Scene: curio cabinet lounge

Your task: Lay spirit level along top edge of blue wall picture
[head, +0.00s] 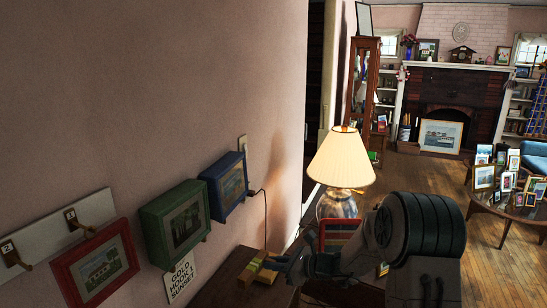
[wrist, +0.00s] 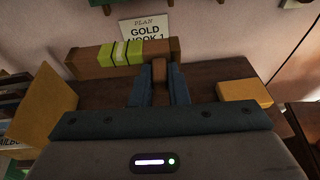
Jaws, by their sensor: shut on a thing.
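The spirit level (wrist: 112,55) is a brown wooden bar with a lime-green middle section. It lies crosswise ahead of my gripper (wrist: 161,78) in the wrist view. My gripper is shut on a short brown tab that appears to belong to the level. In the head view, my gripper (head: 280,265) is low, over the brown table beside the wall, with yellowish pieces at its tip. The blue wall picture (head: 222,187) is a deep blue box frame on the left wall, above and beyond my gripper. Its top edge looks bare.
A green frame (head: 176,226) and a red frame (head: 94,265) hang nearer. A paper sign (head: 181,279) is below the green one. A lit lamp (head: 341,160) stands close right of the blue picture. A yellow block (wrist: 245,92) lies on the table (wrist: 205,72).

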